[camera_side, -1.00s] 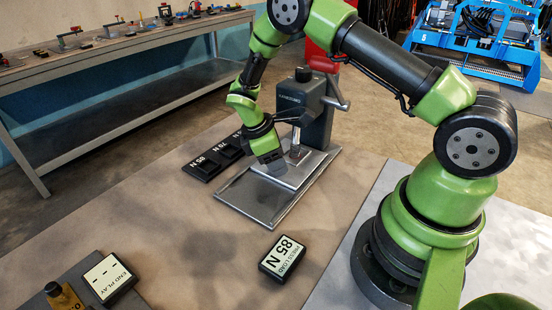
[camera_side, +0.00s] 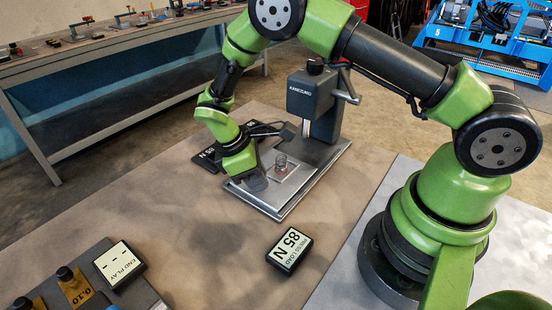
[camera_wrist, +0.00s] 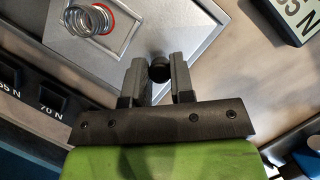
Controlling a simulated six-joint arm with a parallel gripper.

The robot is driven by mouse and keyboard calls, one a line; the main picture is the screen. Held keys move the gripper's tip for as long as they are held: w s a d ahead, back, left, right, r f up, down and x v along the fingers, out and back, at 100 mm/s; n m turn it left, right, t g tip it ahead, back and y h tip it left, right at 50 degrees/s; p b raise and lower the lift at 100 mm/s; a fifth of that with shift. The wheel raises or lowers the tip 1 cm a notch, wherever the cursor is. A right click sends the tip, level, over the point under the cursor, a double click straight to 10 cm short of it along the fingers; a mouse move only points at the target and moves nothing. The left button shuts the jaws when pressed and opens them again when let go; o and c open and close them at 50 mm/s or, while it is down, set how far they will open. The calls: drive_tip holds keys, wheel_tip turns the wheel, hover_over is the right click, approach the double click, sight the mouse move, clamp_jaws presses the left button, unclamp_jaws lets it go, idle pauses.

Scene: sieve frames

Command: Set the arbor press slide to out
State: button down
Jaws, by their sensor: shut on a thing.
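The arbor press (camera_side: 312,95) stands upright on its metal base (camera_side: 318,190) beyond my gripper. Its slide is a pale plate (camera_side: 291,183) carrying a coil spring (camera_side: 281,163) inside a red outline; the spring stands forward of the ram (camera_side: 306,127), not beneath it. The slide (camera_wrist: 115,48) and the spring (camera_wrist: 92,20) also show in the wrist view. My gripper (camera_side: 254,183) is low at the slide's front left end. In the wrist view its fingers (camera_wrist: 160,70) are shut on a black round knob (camera_wrist: 160,68) at the slide's end. In the side view my gripper hides the knob.
A "PRESS LOAD 85 N" display (camera_side: 289,250) stands on the bench right of the base's front. Black load blocks (camera_side: 207,158) lie behind my gripper. An "END PLAY" display (camera_side: 120,266) and a tan 0.10 block (camera_side: 75,288) are at lower left. The bench between is clear.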

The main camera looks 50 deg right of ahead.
drive_tip(key=shift+a, duration=1.4)
drive_tip(key=c, duration=1)
unclamp_jaws()
drive_tip(key=shift+r, duration=0.1)
drive_tip(key=v, duration=0.9)
drive_tip(key=shift+w+a+r, duration=0.1)
drive_tip(key=shift+w+r, duration=0.05)
drive_tip(key=shift+r, duration=0.25)
